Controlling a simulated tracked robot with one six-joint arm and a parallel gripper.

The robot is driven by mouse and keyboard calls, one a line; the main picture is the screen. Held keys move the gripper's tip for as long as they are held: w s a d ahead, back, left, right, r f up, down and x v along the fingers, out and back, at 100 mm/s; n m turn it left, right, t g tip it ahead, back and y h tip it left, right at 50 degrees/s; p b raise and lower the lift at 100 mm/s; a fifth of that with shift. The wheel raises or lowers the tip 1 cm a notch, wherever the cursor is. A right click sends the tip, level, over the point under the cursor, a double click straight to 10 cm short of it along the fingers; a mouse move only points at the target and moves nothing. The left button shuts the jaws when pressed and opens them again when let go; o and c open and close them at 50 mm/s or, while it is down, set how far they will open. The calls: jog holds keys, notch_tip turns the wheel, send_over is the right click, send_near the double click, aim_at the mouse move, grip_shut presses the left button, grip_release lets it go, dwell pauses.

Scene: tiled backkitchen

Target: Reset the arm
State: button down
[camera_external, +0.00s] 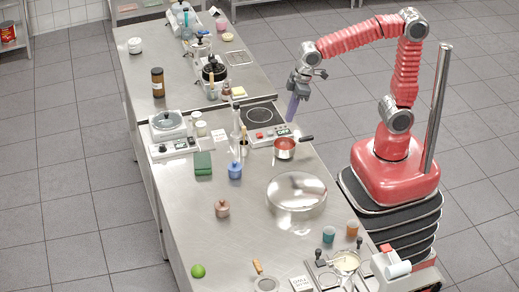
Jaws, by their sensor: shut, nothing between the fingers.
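My red arm (348,40) reaches up from its base and out to the left over the right edge of the steel table. My gripper (292,112) hangs at its end, pointing down with its purple-blue tips together. It is shut and empty, near the right side of the hot plate (259,115). A red pan (284,148) with a dark handle stands below it on the table. The gripper appears apart from both, but its exact height cannot be told.
Teal (328,233) and orange (352,228) cups stand near the right edge. Tiled floor (465,95) around is open.

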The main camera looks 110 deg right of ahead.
jog(key=s+a+t, duration=0.1)
jog(key=s+a, duration=0.2)
jog(key=s, duration=0.4)
jog(key=s+a+r+n+t, duration=0.1)
jog(key=s+a, duration=0.2)
jog(key=s, duration=0.4)
jog(key=shift+s+a+r+n+t, duration=0.2)
jog(key=shift+s+r+n+t, duration=0.05)
jog(key=shift+n+t, duration=0.05)
jog(key=c, duration=2.5)
grip_release()
